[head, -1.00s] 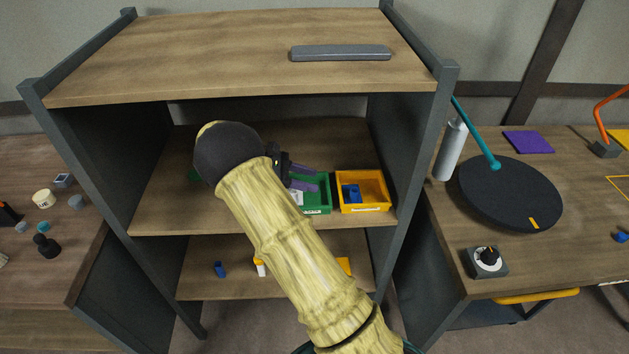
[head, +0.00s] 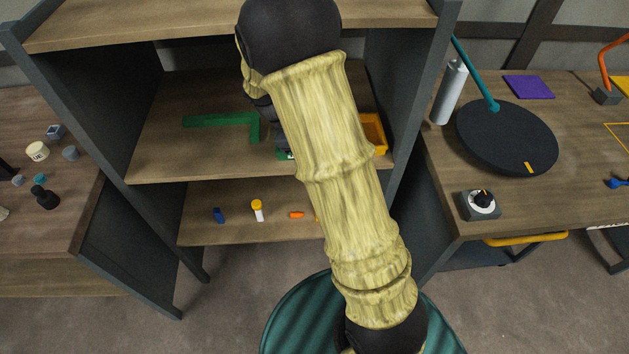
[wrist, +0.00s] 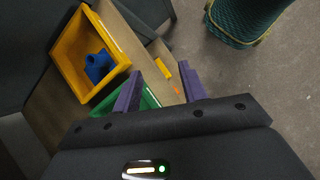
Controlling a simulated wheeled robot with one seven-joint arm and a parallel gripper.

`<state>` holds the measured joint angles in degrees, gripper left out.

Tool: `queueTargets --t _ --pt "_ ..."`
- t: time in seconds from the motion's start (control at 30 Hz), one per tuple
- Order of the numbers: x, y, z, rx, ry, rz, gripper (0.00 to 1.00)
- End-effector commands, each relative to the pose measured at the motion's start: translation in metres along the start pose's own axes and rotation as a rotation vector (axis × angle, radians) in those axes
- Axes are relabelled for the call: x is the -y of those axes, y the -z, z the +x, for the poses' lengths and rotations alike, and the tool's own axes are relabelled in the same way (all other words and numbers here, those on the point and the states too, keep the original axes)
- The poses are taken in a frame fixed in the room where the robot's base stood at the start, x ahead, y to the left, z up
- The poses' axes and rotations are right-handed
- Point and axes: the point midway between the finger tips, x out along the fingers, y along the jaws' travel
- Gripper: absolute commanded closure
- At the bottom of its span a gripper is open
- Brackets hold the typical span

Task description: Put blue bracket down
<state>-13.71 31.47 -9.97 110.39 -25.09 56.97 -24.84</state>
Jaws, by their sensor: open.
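The blue bracket (wrist: 98,65) lies inside the yellow bin (wrist: 66,53), seen in the wrist view. In the head view the bin (head: 374,134) shows only partly past my arm, and the bracket is hidden. My gripper (wrist: 160,72) has two purple fingers spread apart with nothing between them. It is to the right of the yellow bin in the wrist view, apart from the bracket. In the head view my arm hides the fingers.
A green bin (wrist: 148,100) stands beside the yellow one, partly behind a finger. A green L-shaped marking (head: 222,121) lies on the middle shelf. The lower shelf holds a blue bottle (head: 219,215), a yellow-capped bottle (head: 258,210) and an orange item (head: 296,214). Shelf uprights flank my arm.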

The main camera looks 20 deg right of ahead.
Motion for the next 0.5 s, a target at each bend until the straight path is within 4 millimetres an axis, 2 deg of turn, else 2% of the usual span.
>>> queueTargets --t 0.03,0.3,0.5 --pt "0.012 -0.009 -0.003 -0.07 0.029 0.068 0.58" --pt "0.075 -0.041 -0.016 -0.414 0.178 0.489 0.58" --pt "0.108 -0.063 -0.022 -0.585 0.254 0.77 0.58"
